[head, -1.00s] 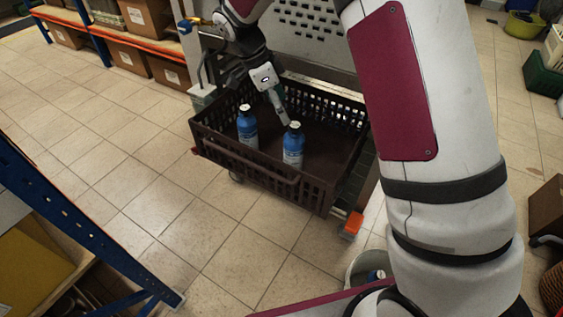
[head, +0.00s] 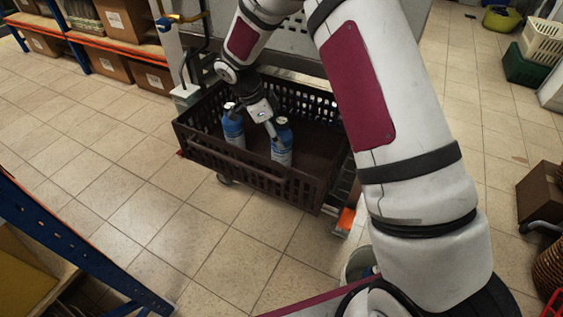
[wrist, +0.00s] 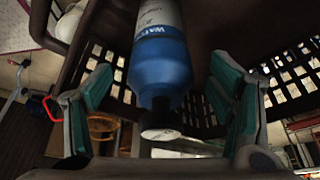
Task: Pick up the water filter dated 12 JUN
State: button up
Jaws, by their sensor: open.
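My gripper (head: 272,128) is low in the crate, close to the right bottle. In the wrist view, my gripper (wrist: 165,110) is open, with green-padded fingers either side of a bottle (wrist: 160,62). The fingers look apart from it. Its label shows part of a word like "WATER", upside down; no date is readable. I cannot tell for sure which bottle this is.
The crate stands on a wheeled trolley with an orange corner (head: 346,218). A blue-framed rack (head: 75,235) is at lower left, and shelves with cardboard boxes (head: 125,22) at upper left. Floor left of the crate is clear.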

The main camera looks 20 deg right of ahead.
aim_at(282, 152)
jog(key=x, duration=0.4)
jog(key=shift+d+b, duration=0.15)
jog(key=shift+b, duration=0.2)
jog(key=shift+r, duration=0.1)
grip_shut()
